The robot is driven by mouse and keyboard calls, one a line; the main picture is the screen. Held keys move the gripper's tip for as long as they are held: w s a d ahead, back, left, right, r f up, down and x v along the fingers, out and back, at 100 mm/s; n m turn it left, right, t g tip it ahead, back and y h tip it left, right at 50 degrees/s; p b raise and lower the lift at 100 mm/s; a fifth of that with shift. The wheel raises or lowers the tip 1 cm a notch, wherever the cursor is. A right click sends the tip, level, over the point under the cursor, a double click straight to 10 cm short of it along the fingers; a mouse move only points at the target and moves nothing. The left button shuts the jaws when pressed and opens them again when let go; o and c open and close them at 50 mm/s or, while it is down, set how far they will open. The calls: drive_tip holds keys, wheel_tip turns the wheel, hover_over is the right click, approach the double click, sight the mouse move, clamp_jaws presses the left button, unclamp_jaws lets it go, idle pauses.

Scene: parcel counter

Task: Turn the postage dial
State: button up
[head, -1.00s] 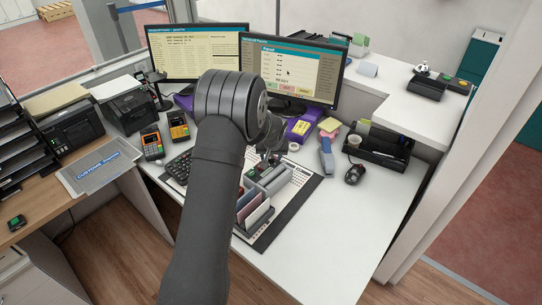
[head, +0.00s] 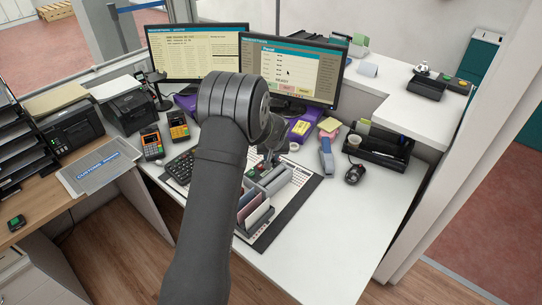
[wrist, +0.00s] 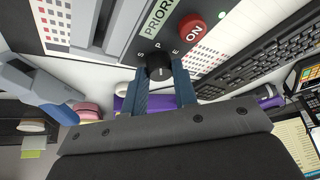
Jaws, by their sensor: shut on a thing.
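The postage dial (wrist: 158,64) is a small round black knob on a dark panel (wrist: 130,42) in the wrist view. Letters S, P and E are printed around it. My gripper (wrist: 161,76) has its two blue fingers on either side of the dial and is shut on it. A red round button (wrist: 192,26) marked ON sits just beyond the dial. In the head view my gripper (head: 270,157) is low over the counter, partly behind my arm, and the dial cannot be made out there.
A keyboard (head: 180,168) lies left of my arm, and two card terminals (head: 152,142) stand beyond it. The counter's front right (head: 350,235) is clear.

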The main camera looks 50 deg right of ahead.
drive_tip(key=n+y, duration=0.1)
drive_tip(key=n, duration=0.2)
drive_tip(key=n+t+y, duration=0.1)
drive_tip(key=n, duration=0.2)
drive_tip(key=shift+s+d, duration=0.1)
drive_tip(key=shift+d, duration=0.1)
drive_tip(key=n+y, duration=0.2)
drive_tip(key=n, duration=0.2)
drive_tip(key=shift+d+n, duration=0.1)
drive_tip(key=shift+n, duration=0.2)
idle(0.3)
drive_tip(key=o, duration=1)
drive_tip(key=v, duration=1.7)
drive_tip(key=shift+r, duration=0.25)
drive_tip(key=shift+d+f, duration=0.1)
